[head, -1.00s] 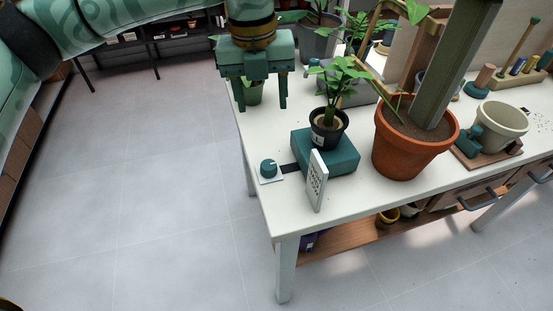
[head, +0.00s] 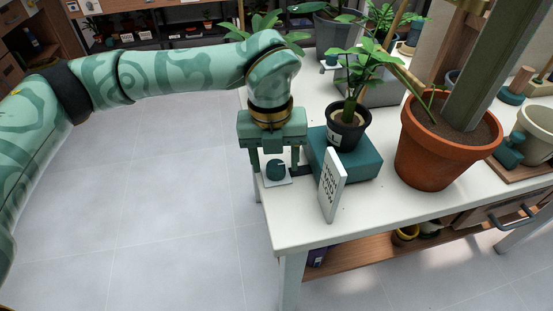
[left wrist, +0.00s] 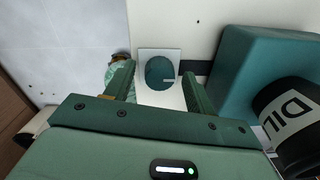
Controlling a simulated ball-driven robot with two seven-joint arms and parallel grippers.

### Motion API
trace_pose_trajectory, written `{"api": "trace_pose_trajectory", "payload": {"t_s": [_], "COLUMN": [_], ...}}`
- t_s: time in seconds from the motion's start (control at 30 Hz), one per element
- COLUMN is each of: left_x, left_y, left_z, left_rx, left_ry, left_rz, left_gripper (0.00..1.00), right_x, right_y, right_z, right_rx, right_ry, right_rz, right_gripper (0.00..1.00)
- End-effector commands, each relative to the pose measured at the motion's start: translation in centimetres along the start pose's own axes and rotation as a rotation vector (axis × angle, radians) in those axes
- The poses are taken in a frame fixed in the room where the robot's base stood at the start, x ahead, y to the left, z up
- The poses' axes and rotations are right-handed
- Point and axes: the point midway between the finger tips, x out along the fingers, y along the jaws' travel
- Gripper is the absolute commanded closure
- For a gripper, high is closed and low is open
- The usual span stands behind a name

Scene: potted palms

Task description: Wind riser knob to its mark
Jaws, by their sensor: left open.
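The riser knob (head: 275,169) is a round teal dial on a pale square plate at the table's left edge. It also shows in the left wrist view (left wrist: 160,72), with a short light line on its right side. My left gripper (head: 275,166) is open and points down, with a finger on each side of the knob in the head view. In the left wrist view its fingertips (left wrist: 158,75) lie left and right of the knob, with gaps. The teal riser block (head: 357,167) stands right of the knob and carries a small black pot (head: 347,130). My right gripper is not in view.
A white card with writing (head: 331,185) stands upright in front of the riser. A dark strip (left wrist: 195,67) joins plate and riser. A large terracotta pot (head: 438,155) stands to the right. The front left tabletop (head: 295,222) is clear.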

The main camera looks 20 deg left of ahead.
Motion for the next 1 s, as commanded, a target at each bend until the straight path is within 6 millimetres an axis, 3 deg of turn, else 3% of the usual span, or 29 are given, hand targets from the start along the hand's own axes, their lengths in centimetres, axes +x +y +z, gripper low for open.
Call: {"api": "trace_pose_trajectory", "payload": {"t_s": [0.23, 0.4, 0.83, 1.0], "left_x": [0.0, 0.0, -0.4, -0.7], "left_y": [0.0, 0.0, 0.0, 0.0], "left_z": [0.0, 0.0, 0.0, 0.0], "left_rx": [0.0, 0.0, 0.071, 0.181], "left_ry": [-0.001, -0.001, 0.001, 0.006], "left_rz": [0.0, 0.0, -0.001, 0.0], "left_gripper": [0.48, 0.9, 0.9, 0.9], "right_x": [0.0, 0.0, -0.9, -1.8], "right_y": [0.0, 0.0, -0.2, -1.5], "right_z": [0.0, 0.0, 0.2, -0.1], "right_rx": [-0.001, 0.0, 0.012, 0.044], "right_ry": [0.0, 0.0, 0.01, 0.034], "right_rz": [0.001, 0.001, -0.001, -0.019], "right_gripper": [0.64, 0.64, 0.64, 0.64]}}
